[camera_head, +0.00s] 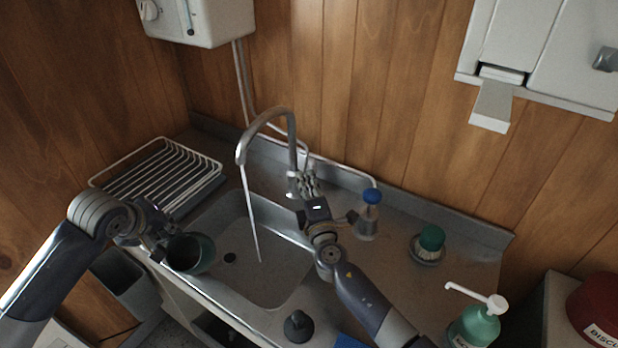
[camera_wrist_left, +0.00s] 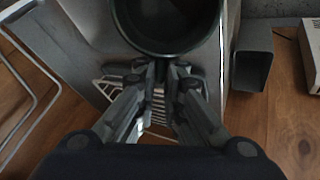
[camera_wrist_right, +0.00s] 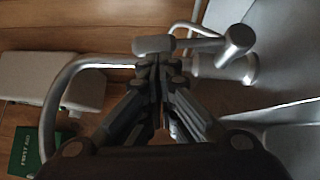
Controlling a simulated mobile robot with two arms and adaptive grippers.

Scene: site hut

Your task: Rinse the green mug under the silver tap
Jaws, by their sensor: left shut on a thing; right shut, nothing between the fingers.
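The dark green mug (camera_head: 204,254) is held over the left front part of the sink basin (camera_head: 285,277), left of the water stream. My left gripper (camera_head: 163,246) is shut on it; in the left wrist view the mug's dark opening (camera_wrist_left: 168,22) shows beyond the fingertips (camera_wrist_left: 158,75). The silver tap (camera_head: 268,115) arches over the basin, and a thin stream of water (camera_head: 250,210) falls from its spout, apart from the mug. My right gripper (camera_head: 306,186) is shut and empty beside the tap's base. In the right wrist view its fingertips (camera_wrist_right: 158,66) are close to the tap's lever (camera_wrist_right: 152,45).
A wire dish rack (camera_head: 160,178) stands left of the basin. A blue-capped bottle (camera_head: 368,215) and a green-topped brush (camera_head: 431,240) stand right. A dark stopper-like item (camera_head: 298,327) and a green pump bottle (camera_head: 475,325) are at the front. A grey bin (camera_head: 122,280) is below left.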

